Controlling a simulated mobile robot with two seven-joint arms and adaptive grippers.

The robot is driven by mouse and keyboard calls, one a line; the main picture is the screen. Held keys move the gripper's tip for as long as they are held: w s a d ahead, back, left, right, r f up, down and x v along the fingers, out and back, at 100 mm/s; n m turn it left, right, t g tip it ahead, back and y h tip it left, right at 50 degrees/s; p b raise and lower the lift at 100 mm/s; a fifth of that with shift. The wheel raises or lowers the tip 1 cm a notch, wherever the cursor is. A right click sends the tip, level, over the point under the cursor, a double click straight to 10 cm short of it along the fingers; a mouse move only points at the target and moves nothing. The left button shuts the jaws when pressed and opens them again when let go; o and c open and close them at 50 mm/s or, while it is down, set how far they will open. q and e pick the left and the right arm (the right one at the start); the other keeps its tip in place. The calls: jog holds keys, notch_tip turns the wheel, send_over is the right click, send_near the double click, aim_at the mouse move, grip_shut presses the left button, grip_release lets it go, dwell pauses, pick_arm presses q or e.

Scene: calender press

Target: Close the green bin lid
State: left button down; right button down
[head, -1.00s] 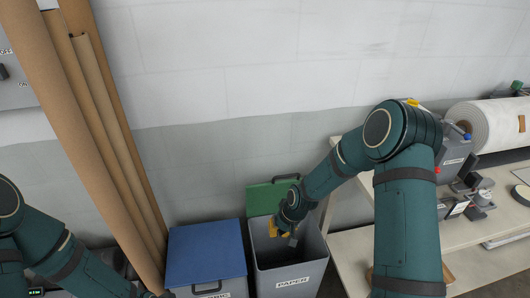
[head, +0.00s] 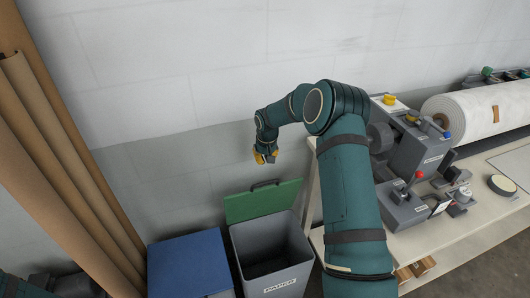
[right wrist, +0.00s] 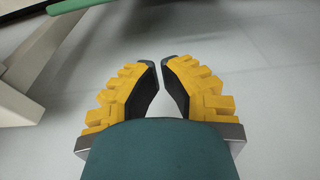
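The green lid (head: 262,203) stands raised at the back of the grey bin (head: 277,278), with a dark handle at its upper edge. The bin, labelled PAPER, is uncovered and its dark inside shows. My right gripper (head: 265,161) hangs above the lid near the wall, clear of it and pointing down. In the right wrist view my right gripper (right wrist: 160,65) has its fingertips close together with a narrow gap and nothing between them. A green edge (right wrist: 68,6) shows at the upper left there; I cannot tell whether it is the lid. My left gripper is out of view.
A blue-lidded bin (head: 187,262) stands to the left of the grey bin. Tall brown rolls (head: 70,170) lean at the left. A workbench (head: 480,225) with a grey press (head: 415,150) and a white roll (head: 475,112) stands at the right. Bare wall lies behind.

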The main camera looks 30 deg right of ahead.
jog(key=s+f, duration=0.2)
jog(key=f, duration=0.1)
jog(key=s+f, duration=0.1)
jog(key=f, duration=0.1)
jog(key=shift+a, duration=0.35)
jog(key=shift+r, duration=0.1)
